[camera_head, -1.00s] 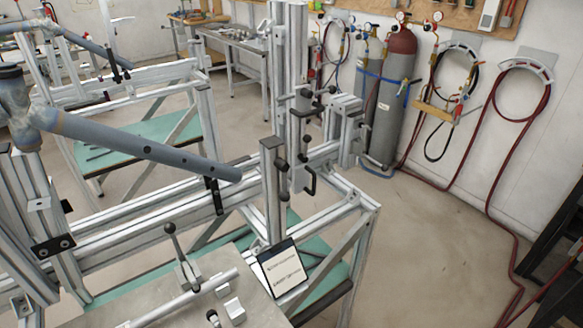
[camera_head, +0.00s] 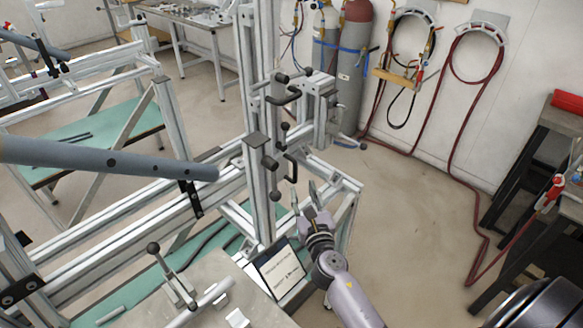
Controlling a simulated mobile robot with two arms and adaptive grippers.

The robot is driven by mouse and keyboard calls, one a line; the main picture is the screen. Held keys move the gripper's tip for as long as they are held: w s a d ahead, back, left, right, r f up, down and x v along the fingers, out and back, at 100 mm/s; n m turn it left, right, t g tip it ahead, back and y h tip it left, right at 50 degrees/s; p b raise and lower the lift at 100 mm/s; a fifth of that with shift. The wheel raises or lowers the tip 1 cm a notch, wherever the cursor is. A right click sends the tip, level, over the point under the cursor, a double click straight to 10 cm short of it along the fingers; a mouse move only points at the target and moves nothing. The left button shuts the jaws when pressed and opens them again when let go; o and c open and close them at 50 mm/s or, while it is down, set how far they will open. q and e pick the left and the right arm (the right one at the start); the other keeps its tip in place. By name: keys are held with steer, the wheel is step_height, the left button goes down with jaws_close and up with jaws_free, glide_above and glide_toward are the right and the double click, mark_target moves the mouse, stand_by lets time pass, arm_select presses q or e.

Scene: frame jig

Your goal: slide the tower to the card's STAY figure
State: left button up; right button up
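The tower, a tall aluminium profile post (camera_head: 247,75), stands upright on the jig's long rail. Black clamp levers and a bracket sit at its right side. A shorter post (camera_head: 258,190) stands in front of it, with a black pull handle (camera_head: 291,168) beside it. The white card (camera_head: 279,268) leans at the corner of the plate; its print is too small to read. My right gripper (camera_head: 304,190) points up just below the handle, fingers apart and empty; I cannot tell whether it touches anything. My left gripper is out of view.
A blue-grey tube (camera_head: 110,160) lies across the jig at left. A metal plate (camera_head: 205,265) with a toggle clamp (camera_head: 170,275) is in front. Gas cylinders (camera_head: 352,70) and hoses line the wall. A dark bench (camera_head: 545,160) stands at right. The middle floor is open.

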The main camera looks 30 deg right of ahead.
mark_target(296, 171)
steer(key=x, duration=1)
steer(key=shift+w+f, duration=0.1)
steer(key=shift+w, duration=0.1)
steer(key=shift+c, duration=0.5)
jaws_close()
